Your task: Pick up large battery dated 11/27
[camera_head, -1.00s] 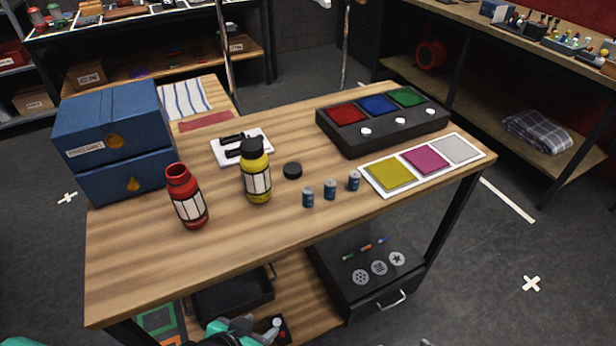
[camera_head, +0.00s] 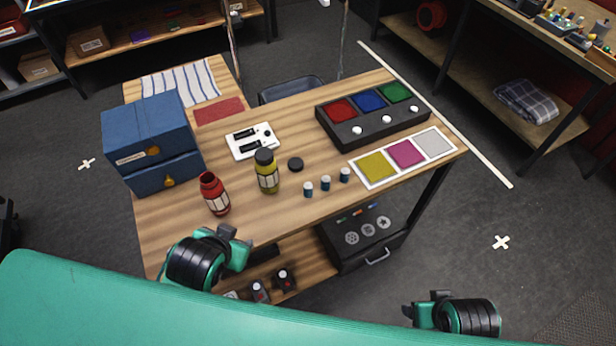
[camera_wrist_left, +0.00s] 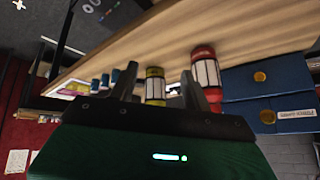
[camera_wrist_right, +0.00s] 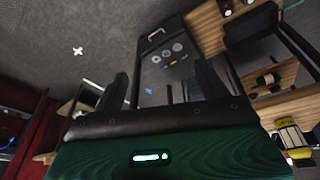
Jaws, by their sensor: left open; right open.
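Three small blue cylinders that look like batteries stand in a row on the table: left (camera_head: 308,189), middle (camera_head: 325,184), right (camera_head: 345,175). No dates can be read on them. They also show small in the left wrist view (camera_wrist_left: 116,76). My left gripper (camera_head: 238,246) is open and empty at the table's front left edge, well short of the batteries. In the left wrist view its fingers frame the yellow bottle beyond. My right gripper (camera_head: 415,312) is open and empty in front of the table, at the lower right.
A red bottle (camera_head: 214,196), a yellow bottle (camera_head: 267,173) and a black cap (camera_head: 296,164) stand on the table. Blue boxes (camera_head: 150,137) are at left. A black button box (camera_head: 372,128) and a coloured pad tray (camera_head: 379,184) are at right. Dark objects sit on the lower shelf.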

